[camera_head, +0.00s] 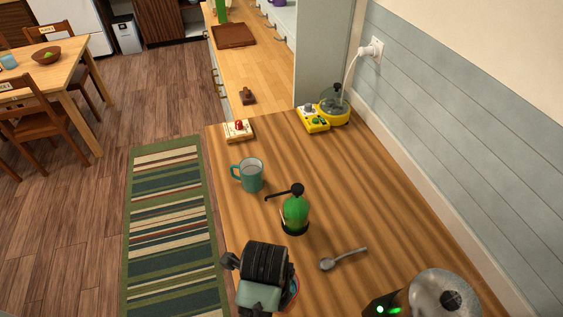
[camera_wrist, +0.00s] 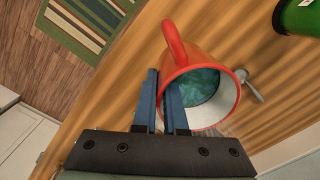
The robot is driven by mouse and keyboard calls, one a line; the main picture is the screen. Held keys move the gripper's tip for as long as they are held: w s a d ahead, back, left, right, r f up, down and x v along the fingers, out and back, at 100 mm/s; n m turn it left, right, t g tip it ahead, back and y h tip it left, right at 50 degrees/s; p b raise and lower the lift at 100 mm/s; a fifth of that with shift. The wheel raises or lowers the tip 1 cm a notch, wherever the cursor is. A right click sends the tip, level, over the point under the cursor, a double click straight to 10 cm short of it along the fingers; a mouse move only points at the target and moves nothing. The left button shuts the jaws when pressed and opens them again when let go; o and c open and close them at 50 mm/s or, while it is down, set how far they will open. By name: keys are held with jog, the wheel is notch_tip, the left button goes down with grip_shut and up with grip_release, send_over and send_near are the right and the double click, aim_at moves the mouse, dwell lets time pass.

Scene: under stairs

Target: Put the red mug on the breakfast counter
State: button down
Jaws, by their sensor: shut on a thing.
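The red mug (camera_wrist: 217,60) shows in the wrist view, tilted in the picture, with its handle at the upper left and something blue-green inside. My gripper (camera_wrist: 164,92) is shut on the mug's wall, its two blue fingers at the near side of the rim. In the head view my gripper (camera_head: 262,272) is over the near left part of the striped wooden counter (camera_head: 330,205) and hides most of the mug. I cannot tell whether the mug touches the counter.
On the counter are a teal mug (camera_head: 252,176), a green pump bottle (camera_head: 295,212), a spoon (camera_head: 343,259), a mousetrap-like board (camera_head: 238,131), a yellow device (camera_head: 330,111) and a metal appliance (camera_head: 432,297). A dining table (camera_head: 70,62) stands far left. The middle right of the counter is clear.

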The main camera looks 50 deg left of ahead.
jog(key=shift+f+p, duration=0.5)
jog(key=shift+f, duration=3.45)
jog(key=shift+f, duration=0.15)
jog(key=c, duration=1)
grip_release()
